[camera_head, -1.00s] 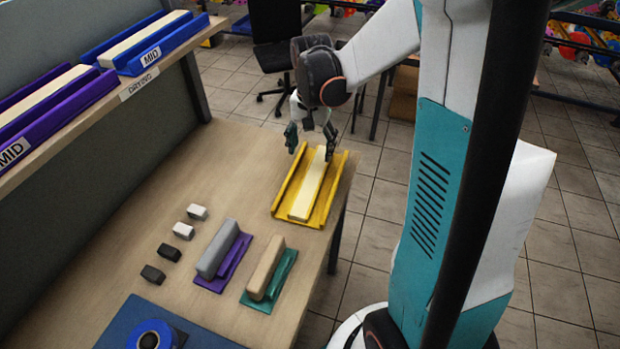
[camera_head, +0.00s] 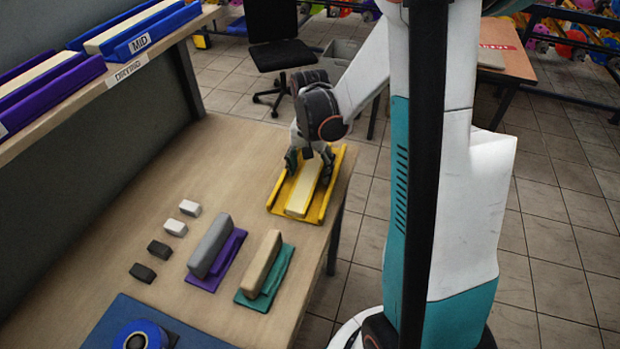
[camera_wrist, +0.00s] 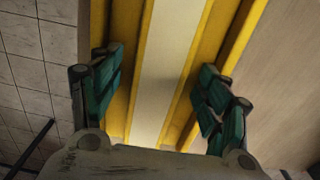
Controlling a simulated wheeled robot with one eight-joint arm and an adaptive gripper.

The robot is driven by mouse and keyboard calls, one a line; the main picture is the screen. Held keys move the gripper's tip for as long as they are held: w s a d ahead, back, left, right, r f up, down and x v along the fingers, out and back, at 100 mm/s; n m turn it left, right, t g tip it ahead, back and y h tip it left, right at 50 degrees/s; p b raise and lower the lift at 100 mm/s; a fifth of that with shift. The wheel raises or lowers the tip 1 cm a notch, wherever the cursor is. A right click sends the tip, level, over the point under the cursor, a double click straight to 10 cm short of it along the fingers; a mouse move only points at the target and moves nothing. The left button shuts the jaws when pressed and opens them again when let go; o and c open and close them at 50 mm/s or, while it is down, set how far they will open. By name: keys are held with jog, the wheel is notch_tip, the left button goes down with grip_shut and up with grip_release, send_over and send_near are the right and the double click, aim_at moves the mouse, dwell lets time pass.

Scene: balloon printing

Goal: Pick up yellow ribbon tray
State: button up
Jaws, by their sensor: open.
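The yellow ribbon tray (camera_head: 275,203) lies flat near the right edge of the table, with a cream strip (camera_head: 303,192) along its middle. My gripper (camera_head: 311,168) points down over the tray's far half. In the wrist view the tray (camera_wrist: 122,95) runs lengthwise between the two green fingers. My gripper (camera_wrist: 157,95) is open, with one finger near each side of the tray. I cannot tell whether the fingertips touch it. The gripper hides part of the tray's far end in the head view.
A purple holder (camera_head: 233,243) with a grey block and a green holder (camera_head: 278,282) with a tan block stand nearer. Small white and dark blocks (camera_head: 159,249) sit to their left. A shelf (camera_head: 122,85) with blue and purple trays overhangs the left. The table's middle is clear.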

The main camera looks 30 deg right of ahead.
jog(key=shift+r, duration=0.1)
jog(key=c, duration=1.4)
jog(key=shift+o, duration=0.2)
